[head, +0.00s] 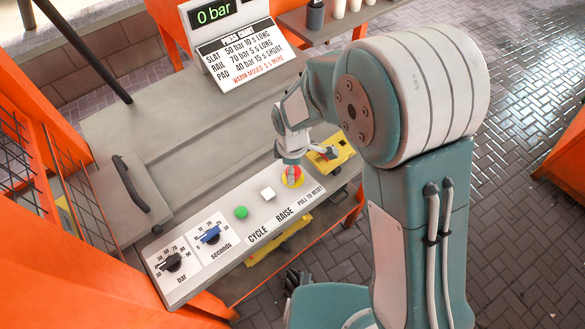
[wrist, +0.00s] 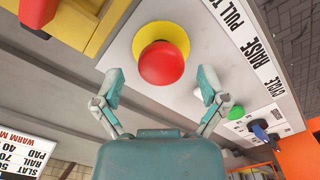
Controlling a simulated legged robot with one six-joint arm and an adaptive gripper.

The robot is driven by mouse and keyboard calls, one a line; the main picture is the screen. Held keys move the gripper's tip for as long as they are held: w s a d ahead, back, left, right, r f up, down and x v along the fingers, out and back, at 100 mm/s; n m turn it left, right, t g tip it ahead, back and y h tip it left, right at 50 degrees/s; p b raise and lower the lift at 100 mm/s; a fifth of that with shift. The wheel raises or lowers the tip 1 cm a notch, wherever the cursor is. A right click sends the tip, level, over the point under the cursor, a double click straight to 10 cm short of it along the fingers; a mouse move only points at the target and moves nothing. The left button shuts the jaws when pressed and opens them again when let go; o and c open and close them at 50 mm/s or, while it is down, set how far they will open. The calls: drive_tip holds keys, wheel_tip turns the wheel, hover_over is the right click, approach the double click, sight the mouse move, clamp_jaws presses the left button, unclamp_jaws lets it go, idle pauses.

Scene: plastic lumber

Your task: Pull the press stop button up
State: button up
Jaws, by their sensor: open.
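The press stop button is a red mushroom head (wrist: 161,63) on a yellow disc (wrist: 175,30), in the upper middle of the wrist view. In the head view the red button (head: 293,174) sits at the right end of the grey control panel, by the words "PULL TO RESET". My gripper (wrist: 160,88) is open and empty, its two fingers spread to either side and a little below the button in the wrist view. In the head view my gripper (head: 292,155) is just above the button and partly covers it. I cannot tell whether a finger touches it.
Along the panel are a white raise button (head: 268,193), a green cycle button (head: 241,212), a blue seconds knob (head: 210,235) and a black bar knob (head: 172,262). A yellow box (head: 331,156) stands close to the right of the stop button. The chart and display stand behind.

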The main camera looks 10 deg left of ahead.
drive_tip(key=shift+f, duration=0.3)
drive_tip(key=shift+d, duration=0.1)
clamp_jaws()
drive_tip(key=shift+r, duration=0.75)
unclamp_jaws()
wheel_tip(320, 180, up, 12)
